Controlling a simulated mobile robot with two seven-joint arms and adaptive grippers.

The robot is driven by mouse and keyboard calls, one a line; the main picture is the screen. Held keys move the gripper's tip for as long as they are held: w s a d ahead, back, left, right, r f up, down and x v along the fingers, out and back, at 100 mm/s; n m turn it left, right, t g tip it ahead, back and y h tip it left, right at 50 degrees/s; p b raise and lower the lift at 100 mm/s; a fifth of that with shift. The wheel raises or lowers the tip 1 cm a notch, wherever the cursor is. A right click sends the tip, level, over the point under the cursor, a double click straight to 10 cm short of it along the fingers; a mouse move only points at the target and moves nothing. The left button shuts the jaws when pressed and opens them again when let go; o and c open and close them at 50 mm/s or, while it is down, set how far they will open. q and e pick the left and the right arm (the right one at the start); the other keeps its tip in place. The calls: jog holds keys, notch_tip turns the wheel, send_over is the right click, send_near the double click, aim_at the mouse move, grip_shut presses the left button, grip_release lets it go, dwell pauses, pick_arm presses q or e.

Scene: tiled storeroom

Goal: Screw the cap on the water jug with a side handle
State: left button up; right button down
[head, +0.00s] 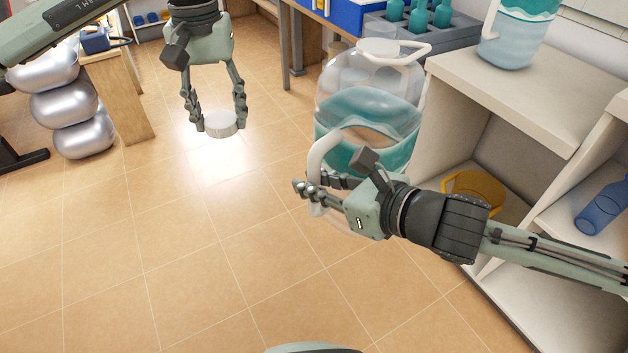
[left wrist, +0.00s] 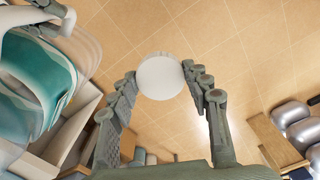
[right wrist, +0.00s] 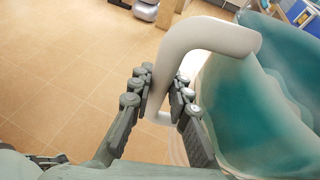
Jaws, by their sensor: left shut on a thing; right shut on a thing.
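The large clear water jug (head: 365,115), with teal water inside, is held above the floor beside the shelf unit. My right gripper (head: 318,188) is shut on its white side handle; in the right wrist view the fingers (right wrist: 164,80) stand on both sides of the handle (right wrist: 205,36). The jug's mouth (head: 380,46) is at its top; detail there is too small to tell. My left gripper (head: 217,121) points down and is shut on the round white cap (head: 222,126), left of the jug and apart from it. The cap (left wrist: 160,77) shows between both fingertips in the left wrist view.
A white shelf unit (head: 510,85) stands right of the jug, with another jug (head: 515,35) on top and a yellow basket (head: 476,190) and blue bottle (head: 603,205) inside. A grey crate of teal bottles (head: 400,32) is behind. Tiled floor (head: 190,250) is clear at left.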

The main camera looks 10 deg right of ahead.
pick_arm(q)
jog(key=w+d+r, duration=0.3)
jog(key=d+r, duration=0.9)
notch_tip(320, 180, up, 11)
jog(key=m, duration=0.1)
send_over(381, 27)
jog(key=shift+w+f, duration=0.1)
jog(key=shift+f, duration=0.05)
jog(key=shift+f, duration=2.05)
jog(key=shift+f, duration=0.9)
jog(key=shift+f, duration=0.55)
